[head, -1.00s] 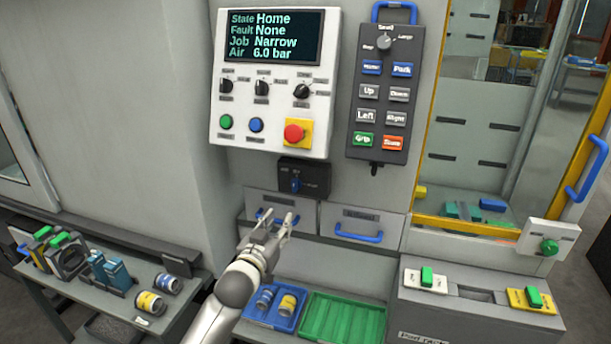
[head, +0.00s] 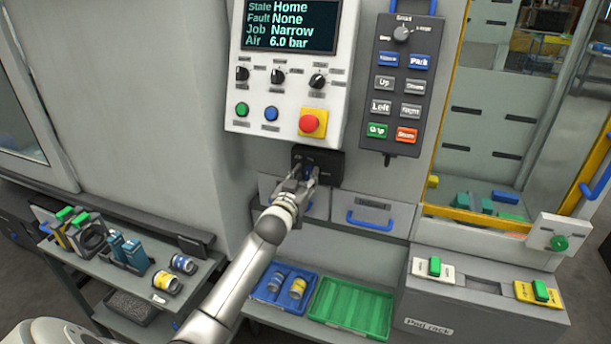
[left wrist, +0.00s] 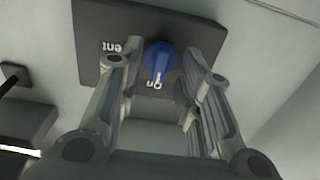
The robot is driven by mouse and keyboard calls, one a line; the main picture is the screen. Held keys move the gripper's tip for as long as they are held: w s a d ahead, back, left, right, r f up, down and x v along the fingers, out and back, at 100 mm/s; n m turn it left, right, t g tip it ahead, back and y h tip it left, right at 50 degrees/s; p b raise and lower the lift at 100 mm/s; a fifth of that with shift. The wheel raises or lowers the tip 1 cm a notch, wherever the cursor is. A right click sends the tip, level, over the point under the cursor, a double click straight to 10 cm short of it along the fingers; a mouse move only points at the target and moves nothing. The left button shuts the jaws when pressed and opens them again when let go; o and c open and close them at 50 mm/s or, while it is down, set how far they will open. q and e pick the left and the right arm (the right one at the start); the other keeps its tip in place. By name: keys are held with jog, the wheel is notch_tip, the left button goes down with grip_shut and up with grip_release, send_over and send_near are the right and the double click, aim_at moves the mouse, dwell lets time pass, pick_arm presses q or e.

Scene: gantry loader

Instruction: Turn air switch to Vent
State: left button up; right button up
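The air switch is a blue knob (left wrist: 160,60) on a dark plate (left wrist: 105,22), under the control panel in the head view. In the left wrist view the knob's light pointer is at the "On" label, and a partly hidden label ending in "ent" is to its left. My left gripper (head: 306,176) is at the plate in the head view, its fingers partly covering the knob. In the left wrist view, the left gripper (left wrist: 158,88) is open, its fingers on either side of the knob with gaps between. My right gripper is not in view.
The control panel (head: 285,100) with a red emergency button (head: 309,122) is just above. A hanging pendant (head: 398,100) is to the right. Drawers with blue handles (head: 370,221) are below. A green tray (head: 350,306) and a blue tray (head: 262,290) sit lower down.

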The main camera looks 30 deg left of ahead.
pick_arm(q)
jog(key=shift+w, duration=0.25)
grip_shut()
